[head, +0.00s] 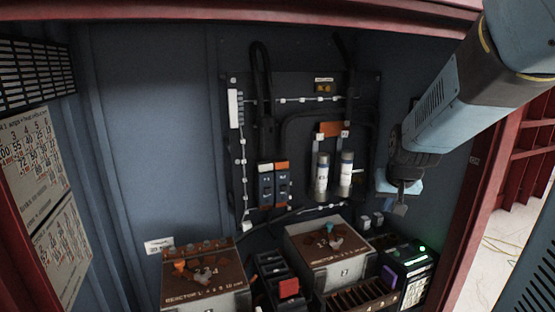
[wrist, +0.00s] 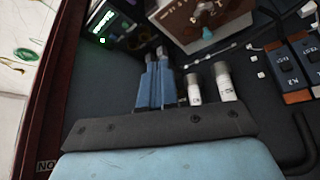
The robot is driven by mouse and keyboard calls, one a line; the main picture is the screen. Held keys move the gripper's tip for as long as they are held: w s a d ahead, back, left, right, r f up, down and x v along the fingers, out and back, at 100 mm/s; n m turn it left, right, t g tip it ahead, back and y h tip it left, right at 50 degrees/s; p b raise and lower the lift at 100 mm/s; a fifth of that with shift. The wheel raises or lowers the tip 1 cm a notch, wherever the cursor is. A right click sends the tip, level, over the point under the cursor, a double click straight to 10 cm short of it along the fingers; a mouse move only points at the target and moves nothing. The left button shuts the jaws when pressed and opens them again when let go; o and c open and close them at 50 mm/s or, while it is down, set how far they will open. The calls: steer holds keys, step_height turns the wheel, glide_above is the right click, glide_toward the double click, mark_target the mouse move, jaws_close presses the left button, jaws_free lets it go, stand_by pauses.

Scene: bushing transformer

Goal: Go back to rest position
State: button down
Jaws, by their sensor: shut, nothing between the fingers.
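My gripper (head: 400,207) hangs at the end of my blue arm, in the right part of the head view, in front of the cabinet's right side. It is clear of the panel parts and touches nothing that I can see. In the wrist view its two blue fingers (wrist: 155,78) lie side by side, closed together, with nothing between them.
Two white cylinders (head: 334,175) stand on the back panel left of my gripper. Below are two brown-topped boxes (head: 330,240) and a black device with a green light (head: 421,248). The cabinet's red right edge (head: 478,170) is close to my arm.

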steer(key=s+a+r, duration=0.1)
steer(key=s+r, duration=0.1)
steer(key=s, duration=0.4)
steer(key=s+a+r+n, duration=0.1)
steer(key=s+r, duration=0.2)
steer(key=s, duration=0.3)
steer(key=s+a+r+n+y, duration=0.1)
steer(key=s+a+r, duration=0.1)
steer(key=s, duration=0.4)
steer(key=shift+v, duration=0.8)
steer(key=shift+w, duration=0.1)
stand_by(0.6)
